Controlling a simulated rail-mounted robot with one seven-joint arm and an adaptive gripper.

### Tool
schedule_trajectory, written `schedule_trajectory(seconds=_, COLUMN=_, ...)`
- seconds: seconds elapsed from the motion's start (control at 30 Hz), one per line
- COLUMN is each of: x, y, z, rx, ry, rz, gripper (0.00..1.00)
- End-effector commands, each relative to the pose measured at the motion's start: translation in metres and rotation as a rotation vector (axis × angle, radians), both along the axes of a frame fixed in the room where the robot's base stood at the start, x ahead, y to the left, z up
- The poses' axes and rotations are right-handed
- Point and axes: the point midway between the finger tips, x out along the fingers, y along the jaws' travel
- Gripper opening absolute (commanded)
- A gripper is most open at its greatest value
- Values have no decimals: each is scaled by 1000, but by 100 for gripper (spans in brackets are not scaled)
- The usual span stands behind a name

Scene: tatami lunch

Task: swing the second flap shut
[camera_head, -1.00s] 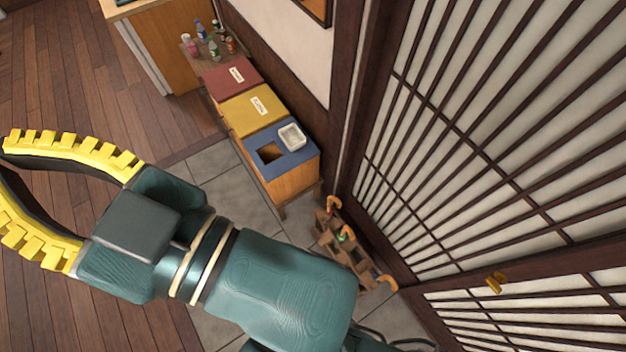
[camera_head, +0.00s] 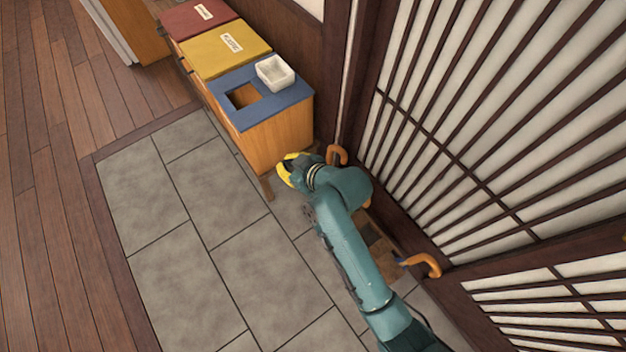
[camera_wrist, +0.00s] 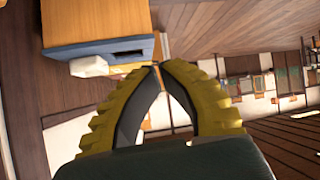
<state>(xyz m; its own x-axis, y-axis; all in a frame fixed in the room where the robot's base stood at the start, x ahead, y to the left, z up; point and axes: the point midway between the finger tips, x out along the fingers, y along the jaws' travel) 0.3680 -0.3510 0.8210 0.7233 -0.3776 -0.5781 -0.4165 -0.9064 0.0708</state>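A wooden bin cabinet stands against the wall in the head view. It has a red lid (camera_head: 200,16), a yellow lid (camera_head: 226,48) and a blue top (camera_head: 262,104) with a square opening (camera_head: 243,96). The red and yellow lids lie flat; I cannot tell which part is the second flap. My gripper (camera_head: 284,168) is at the lower right of the cabinet's blue end, below its top in the picture. In the wrist view my gripper's (camera_wrist: 157,66) yellow-ribbed fingers meet at their tips, with nothing seen held. The blue top (camera_wrist: 100,48) appears upside down beyond them.
A white dish (camera_head: 275,72) sits on the blue top; it also shows in the wrist view (camera_wrist: 90,66). A lattice screen (camera_head: 480,130) rises close on the right. Orange curved handles (camera_head: 425,264) stick up near its foot. Grey floor tiles (camera_head: 215,180) at left are clear.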

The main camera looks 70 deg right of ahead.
Motion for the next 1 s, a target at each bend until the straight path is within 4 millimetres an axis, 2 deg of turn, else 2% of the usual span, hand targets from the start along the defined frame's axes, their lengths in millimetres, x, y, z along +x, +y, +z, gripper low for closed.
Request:
schedule_trajectory(seconds=0.03, x=-21, y=-7, z=-74, rx=35, ry=41, rz=-28, gripper=0)
schedule_trajectory(seconds=0.1, x=-44, y=-12, z=-127, rx=77, ry=84, rz=-52, gripper=0)
schedule_trajectory(seconds=0.2, x=-69, y=-14, z=-179, rx=123, ry=126, rz=-79, gripper=0)
schedule_trajectory(seconds=0.23, x=-74, y=-14, z=-188, rx=133, ry=133, rz=-83, gripper=0)
schedule_trajectory(seconds=0.33, x=-84, y=-14, z=-205, rx=154, ry=148, rz=-93, gripper=0)
schedule_trajectory(seconds=0.67, x=-86, y=-13, z=-204, rx=158, ry=153, rz=-94, gripper=0)
schedule_trajectory(seconds=0.83, x=-76, y=-18, z=-219, rx=157, ry=153, rz=-92, gripper=0)
schedule_trajectory(seconds=1.0, x=-55, y=-30, z=-247, rx=157, ry=152, rz=-92, gripper=0)
